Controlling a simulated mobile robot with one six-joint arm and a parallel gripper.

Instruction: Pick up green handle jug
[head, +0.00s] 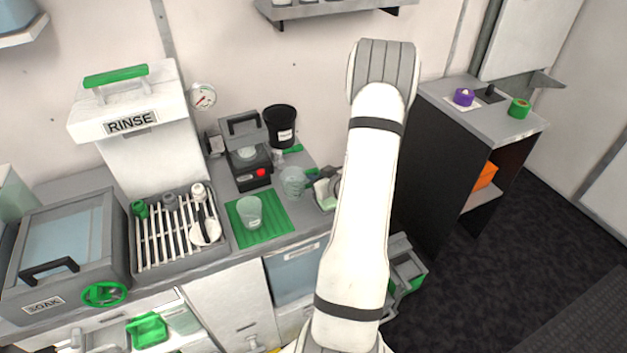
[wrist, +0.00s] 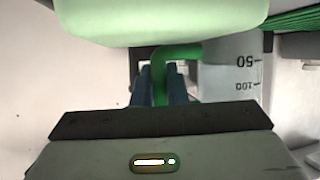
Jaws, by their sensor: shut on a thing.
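The jug (head: 293,181) is clear with a green handle and stands on the counter right of the green ribbed mat (head: 275,226). In the head view my arm covers much of the gripper. I cannot tell whether the jug's base touches the counter.
A pale green block (wrist: 160,20) fills the top of the wrist view, close to the handle. A clear cup (head: 250,212) stands on the mat. A dark machine with a red button (head: 247,165) and a black bucket (head: 281,127) stand behind. A drying rack (head: 177,235) lies left.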

